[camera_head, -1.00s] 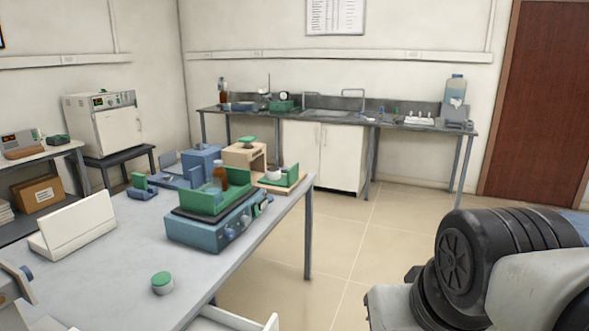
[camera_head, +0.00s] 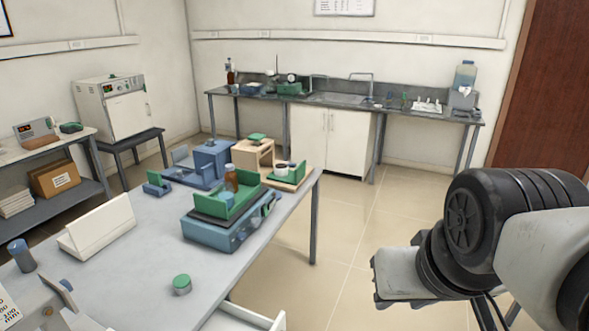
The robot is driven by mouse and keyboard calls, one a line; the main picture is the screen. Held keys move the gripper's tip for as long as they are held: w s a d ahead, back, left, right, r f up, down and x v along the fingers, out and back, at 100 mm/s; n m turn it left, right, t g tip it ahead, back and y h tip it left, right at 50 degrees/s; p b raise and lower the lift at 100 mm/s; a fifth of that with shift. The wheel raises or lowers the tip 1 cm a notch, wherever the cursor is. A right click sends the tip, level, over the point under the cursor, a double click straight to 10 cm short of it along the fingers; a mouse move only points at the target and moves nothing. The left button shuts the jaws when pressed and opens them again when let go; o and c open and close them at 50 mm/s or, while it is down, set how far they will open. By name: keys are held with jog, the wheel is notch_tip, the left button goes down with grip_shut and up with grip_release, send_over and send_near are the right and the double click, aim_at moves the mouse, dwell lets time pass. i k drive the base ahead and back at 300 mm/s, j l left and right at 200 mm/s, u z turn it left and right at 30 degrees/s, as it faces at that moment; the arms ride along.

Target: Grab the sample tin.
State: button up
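A small round tin with a green lid and pale sides (camera_head: 181,285) stands upright on the grey table (camera_head: 125,285), near its front edge. It looks like the sample tin, though I see no readable label on it. Nothing touches it, and clear tabletop surrounds it. My arm shows at the right of the picture, with black ribbed joints and pale grey links, well apart from the tin. I do not see my gripper's fingers in this view.
A blue device with a green tray (camera_head: 226,233) stands behind the tin. A white folded stand (camera_head: 98,228) is behind it to the left, and a blue-capped item (camera_head: 21,254) is at the far left. An open white drawer (camera_head: 240,318) juts out below the table's front edge.

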aim_at(182, 283)
jog(key=u, duration=1.3)
